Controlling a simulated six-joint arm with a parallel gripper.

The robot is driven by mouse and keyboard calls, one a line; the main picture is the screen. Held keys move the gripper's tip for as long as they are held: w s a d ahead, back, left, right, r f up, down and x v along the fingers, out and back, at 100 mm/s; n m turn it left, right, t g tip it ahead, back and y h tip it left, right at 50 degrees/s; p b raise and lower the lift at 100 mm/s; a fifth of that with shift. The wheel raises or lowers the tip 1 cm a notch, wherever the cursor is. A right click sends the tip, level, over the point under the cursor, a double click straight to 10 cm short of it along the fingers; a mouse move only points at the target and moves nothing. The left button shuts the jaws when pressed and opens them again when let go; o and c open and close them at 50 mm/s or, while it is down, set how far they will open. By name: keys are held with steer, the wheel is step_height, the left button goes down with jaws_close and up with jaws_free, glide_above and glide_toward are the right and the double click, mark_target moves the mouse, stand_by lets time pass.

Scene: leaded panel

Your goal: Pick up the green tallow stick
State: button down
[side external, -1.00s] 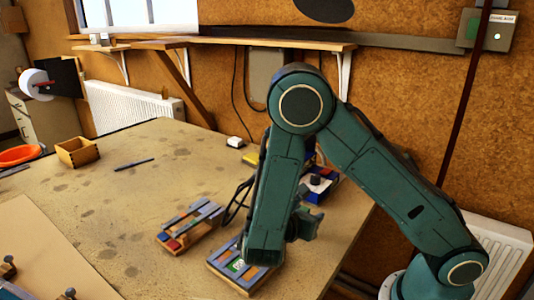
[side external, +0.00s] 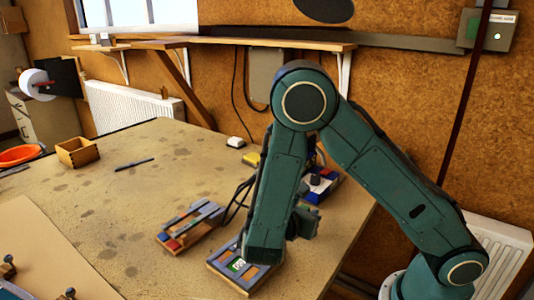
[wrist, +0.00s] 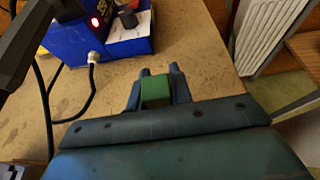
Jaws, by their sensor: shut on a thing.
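The green tallow stick (wrist: 156,92) shows in the wrist view as a short green block. My gripper (wrist: 159,82) is shut on it, with a dark finger on each side. Only the part of the stick between the fingers shows; the rest is hidden by my wrist. In the side view my arm covers the fingers and the held stick. The low end of my arm is beside a slatted wooden rack (side external: 222,278) near the table's front right edge. A small green and white patch shows in that rack; I cannot tell what it is.
A second slatted rack (side external: 168,240) lies to the left. A blue box (wrist: 75,42) with a red light and cables stands behind my gripper. A small wooden box (side external: 78,153) and a dark pen-like thing (side external: 133,164) lie on the table (side external: 120,200). The table's middle is clear.

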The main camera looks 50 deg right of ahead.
step_height(320, 180, up, 10)
steer(key=shift+f, duration=0.2)
stand_by(0.5)
stand_by(0.4)
steer(key=c, duration=2)
jaws_free()
steer(key=shift+c, duration=0.2)
jaws_close()
steer(key=shift+w+a, duration=0.2)
steer(key=shift+a, duration=0.25)
steer(key=w+a+y, duration=0.1)
steer(key=w+a, duration=0.1)
steer(key=a, duration=1.1)
steer(key=shift+w+a+r+m+y, duration=0.3)
steer(key=shift+w+r+m+y, duration=0.05)
steer(key=shift+m+y, duration=0.05)
steer(key=shift+f, duration=0.2)
